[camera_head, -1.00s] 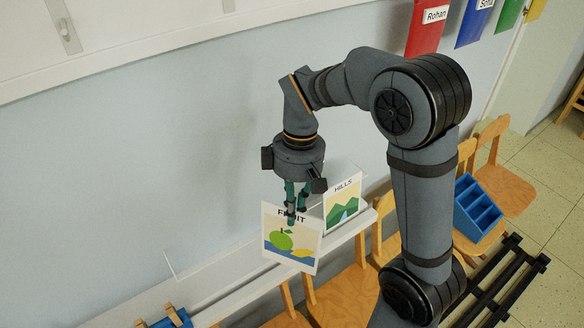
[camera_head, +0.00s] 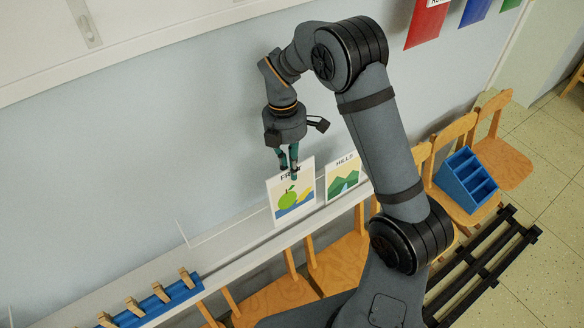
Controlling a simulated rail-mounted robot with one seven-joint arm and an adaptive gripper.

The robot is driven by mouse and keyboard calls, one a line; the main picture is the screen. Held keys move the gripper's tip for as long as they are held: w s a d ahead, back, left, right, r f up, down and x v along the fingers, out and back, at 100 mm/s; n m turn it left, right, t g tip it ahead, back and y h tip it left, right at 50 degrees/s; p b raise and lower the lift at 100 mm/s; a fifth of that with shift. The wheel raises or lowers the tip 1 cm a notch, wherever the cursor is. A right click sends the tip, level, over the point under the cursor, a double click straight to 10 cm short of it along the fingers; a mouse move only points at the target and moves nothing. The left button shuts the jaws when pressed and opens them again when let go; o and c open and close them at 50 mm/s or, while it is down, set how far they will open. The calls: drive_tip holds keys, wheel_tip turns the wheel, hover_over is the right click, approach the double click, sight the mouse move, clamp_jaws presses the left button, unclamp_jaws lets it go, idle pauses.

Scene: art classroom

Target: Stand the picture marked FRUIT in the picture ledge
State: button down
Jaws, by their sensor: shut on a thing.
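My gripper (camera_head: 291,172) is shut on the top edge of the FRUIT picture (camera_head: 287,212), a white card with a green apple and a yellow shape. The fingers cover part of the word. The card is near upright, facing the room, with its lower edge at the white picture ledge (camera_head: 232,250) along the wall. I cannot tell whether it touches the ledge. The HILLS picture (camera_head: 343,178) stands on the ledge just right of it, with a small gap between them.
A blue strip with several wooden pegs (camera_head: 152,303) lies at the ledge's left. Wooden chairs (camera_head: 350,258) stand below the ledge. A blue sectioned box (camera_head: 466,180) sits on a chair at right. The ledge left of FRUIT is mostly clear, with a thin white upright piece (camera_head: 183,233).

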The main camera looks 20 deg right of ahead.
drive_tip(key=shift+w+a+f+b, duration=0.1)
drive_tip(key=shift+w+f+b, duration=0.1)
drive_tip(key=shift+f+b, duration=0.35)
drive_tip(key=shift+w+f+b, duration=0.25)
drive_tip(key=shift+f+b, duration=0.05)
drive_tip(key=shift+f, duration=0.5)
drive_tip(key=shift+w+a+f+b, duration=0.1)
drive_tip(key=shift+w+f+b, duration=0.1)
drive_tip(key=shift+f+b, duration=0.35)
drive_tip(key=shift+s+d+f+b, duration=0.1)
drive_tip(key=shift+f+b, duration=0.75)
drive_tip(key=shift+f, duration=0.25)
drive_tip(key=shift+s+f+b, duration=0.1)
drive_tip(key=shift+f+b, duration=0.75)
drive_tip(key=shift+f, duration=0.2)
drive_tip(key=c, duration=1.8)
unclamp_jaws()
drive_tip(key=shift+c, duration=0.2)
drive_tip(key=shift+o, duration=1.4)
wheel_tip(320, 180, up, 7)
drive_tip(key=p, duration=0.6)
drive_tip(key=shift+w+p, duration=0.35)
drive_tip(key=shift+w, duration=0.1)
